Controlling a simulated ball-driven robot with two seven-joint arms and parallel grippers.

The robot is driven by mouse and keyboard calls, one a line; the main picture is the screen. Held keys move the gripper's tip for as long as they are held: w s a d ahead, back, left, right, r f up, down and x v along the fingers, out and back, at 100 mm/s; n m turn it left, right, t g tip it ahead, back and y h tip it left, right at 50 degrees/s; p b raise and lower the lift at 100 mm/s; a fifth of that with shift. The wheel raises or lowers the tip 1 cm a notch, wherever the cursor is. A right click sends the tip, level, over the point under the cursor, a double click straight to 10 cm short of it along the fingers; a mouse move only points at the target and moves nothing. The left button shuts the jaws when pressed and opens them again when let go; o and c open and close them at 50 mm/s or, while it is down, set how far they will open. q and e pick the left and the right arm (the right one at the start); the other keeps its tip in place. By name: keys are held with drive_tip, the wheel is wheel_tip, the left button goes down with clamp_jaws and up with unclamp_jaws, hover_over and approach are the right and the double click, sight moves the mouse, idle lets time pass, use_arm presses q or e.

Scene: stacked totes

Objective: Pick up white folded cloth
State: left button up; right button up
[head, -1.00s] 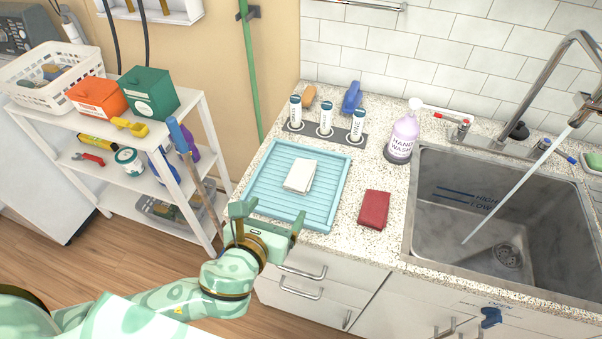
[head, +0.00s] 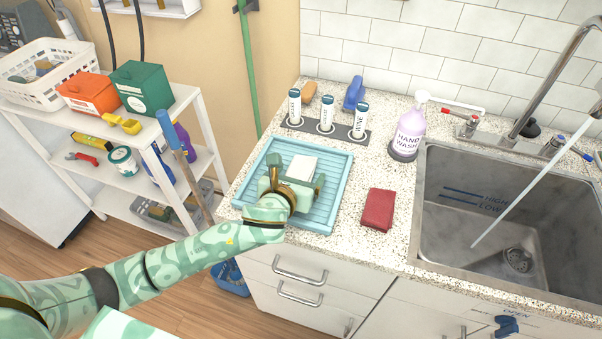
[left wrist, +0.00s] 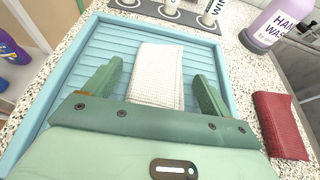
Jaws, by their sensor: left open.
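The white folded cloth (head: 302,167) lies on the light blue ribbed tray (head: 333,199) on the counter. In the left wrist view the cloth (left wrist: 159,75) has a waffle weave and lies between the two fingers, with a gap on each side. My left gripper (head: 293,173) is open over the tray, at the near side of the cloth, and hides its near part. In the left wrist view the left gripper (left wrist: 158,88) points along the cloth. I cannot tell its height above the tray. My right gripper is not in view.
A dark red cloth (head: 378,210) lies right of the tray. A hand wash bottle (head: 408,134) stands behind it, left of the sink (head: 450,225) with running water. A rack of labelled bottles (head: 327,129) stands behind the tray. A white shelf (head: 150,180) stands at the left.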

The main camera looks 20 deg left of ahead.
use_arm(q)
drive_tip(key=c, duration=1)
drive_tip(key=shift+r, duration=0.1)
drive_tip(key=shift+c, duration=0.2)
